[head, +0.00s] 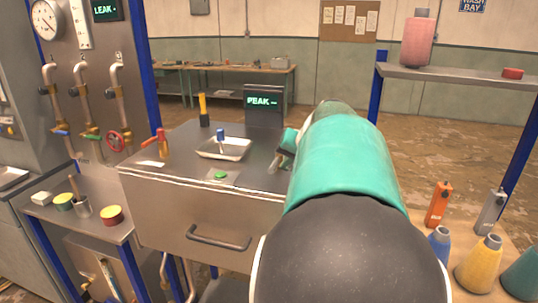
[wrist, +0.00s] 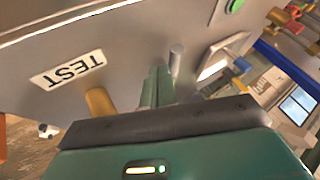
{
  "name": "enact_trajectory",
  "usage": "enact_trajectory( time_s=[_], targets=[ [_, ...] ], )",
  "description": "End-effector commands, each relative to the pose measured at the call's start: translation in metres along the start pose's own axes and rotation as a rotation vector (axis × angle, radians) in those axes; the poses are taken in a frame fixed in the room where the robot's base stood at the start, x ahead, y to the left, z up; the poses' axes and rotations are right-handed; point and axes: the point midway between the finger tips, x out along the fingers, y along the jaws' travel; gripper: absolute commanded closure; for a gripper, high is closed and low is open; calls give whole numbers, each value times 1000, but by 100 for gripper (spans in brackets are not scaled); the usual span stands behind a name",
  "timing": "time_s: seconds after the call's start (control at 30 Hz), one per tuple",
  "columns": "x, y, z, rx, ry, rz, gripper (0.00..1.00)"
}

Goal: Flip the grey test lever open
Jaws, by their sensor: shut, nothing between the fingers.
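In the wrist view, a short grey rod (wrist: 177,58), which looks like the grey test lever, stands up from a grey metal bench top. A white TEST label (wrist: 68,70) lies on the same surface, apart from the rod. My gripper (wrist: 160,80) is shut and empty, its green fingers beside the rod; I cannot tell if they touch it. A tan-orange peg (wrist: 100,102) shows on the other side of the fingers. In the head view, my gripper (head: 278,158) is at the right part of the bench top (head: 150,178), and my arm hides the area around it.
A tray (head: 236,154) with a blue-handled item (head: 220,135), a green button (head: 221,175), a red-handled lever (head: 161,145) and a yellow-black upright handle (head: 203,108) are left of my gripper. A PEAK display (head: 262,105) stands behind. Bottles (head: 478,265) stand at right.

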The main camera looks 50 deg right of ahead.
Motion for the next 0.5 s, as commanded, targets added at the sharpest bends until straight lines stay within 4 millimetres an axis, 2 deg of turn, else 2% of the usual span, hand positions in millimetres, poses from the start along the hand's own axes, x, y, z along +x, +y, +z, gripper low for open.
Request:
enact_trajectory(
  time_s=[0.2,0.5],
  targets=[
    [17,0,0,0,0,0,100],
    [18,0,0,-1,1,0,100]
  ],
)
